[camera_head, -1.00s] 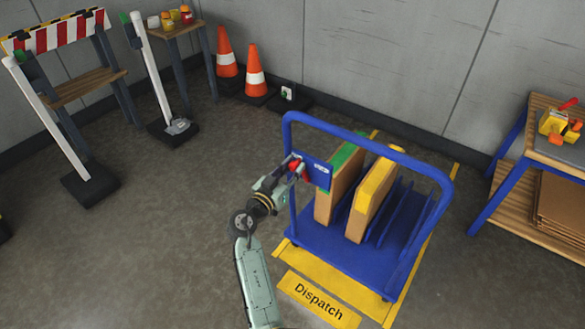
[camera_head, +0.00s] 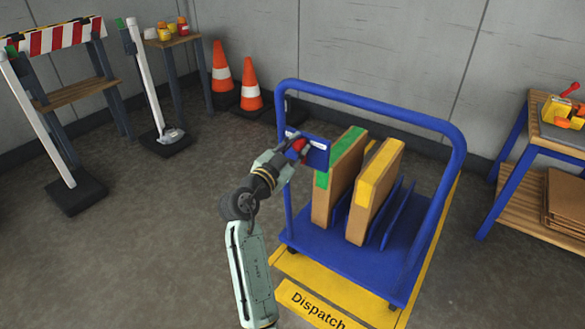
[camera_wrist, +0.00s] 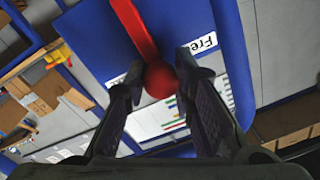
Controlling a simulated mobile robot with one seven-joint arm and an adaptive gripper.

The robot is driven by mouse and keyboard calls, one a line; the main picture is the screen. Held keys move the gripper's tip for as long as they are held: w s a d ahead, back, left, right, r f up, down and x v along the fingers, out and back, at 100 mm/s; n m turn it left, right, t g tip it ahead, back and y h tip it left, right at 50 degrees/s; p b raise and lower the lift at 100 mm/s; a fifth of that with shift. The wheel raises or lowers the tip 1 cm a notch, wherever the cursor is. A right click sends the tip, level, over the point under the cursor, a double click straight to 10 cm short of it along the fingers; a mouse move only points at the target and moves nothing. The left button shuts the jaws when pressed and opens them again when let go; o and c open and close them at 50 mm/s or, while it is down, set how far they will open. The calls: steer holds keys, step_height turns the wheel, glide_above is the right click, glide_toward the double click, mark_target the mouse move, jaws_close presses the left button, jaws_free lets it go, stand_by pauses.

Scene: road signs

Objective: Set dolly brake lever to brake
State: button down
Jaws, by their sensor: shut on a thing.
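The blue dolly (camera_head: 372,106) stands on the floor with a tall push frame. A blue brake plate (camera_head: 317,158) is fixed at the frame's left side. The red brake lever (camera_wrist: 133,25) ends in a round red knob (camera_wrist: 159,79). My gripper (camera_head: 301,147) is at the plate, and in the wrist view its two fingers (camera_wrist: 160,82) are shut on the knob from both sides. A white label beginning "Fre" (camera_wrist: 204,43) shows right of the lever. Another label, left of the lever, is mostly hidden by a finger.
Two upright boards, one green-edged (camera_head: 338,172) and one yellow-edged (camera_head: 375,190), stand on the dolly. A yellow "Dispatch" marking (camera_head: 315,308) is on the floor. A workbench (camera_head: 507,185) stands right, traffic cones (camera_head: 250,85) behind left.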

steer(key=d+m+b, duration=0.1)
steer(key=m+b, duration=0.1)
steer(key=b, duration=0.2)
steer(key=s+m+b, duration=0.1)
steer(key=m+b, duration=0.1)
steer(key=b, duration=0.1)
steer(key=s+d+f+m+b, duration=0.1)
steer(key=m+b, duration=0.1)
steer(key=b, duration=0.2)
steer(key=shift+d+m+b, duration=0.3)
steer(key=shift+m, duration=0.1)
steer(key=c, duration=1.3)
jaws_free()
steer(key=shift+d, duration=0.1)
steer(key=shift+c, duration=0.2)
step_height(320, 180, up, 10)
glide_above(316, 147)
steer(key=v, duration=0.4)
steer(key=shift+w, duration=0.1)
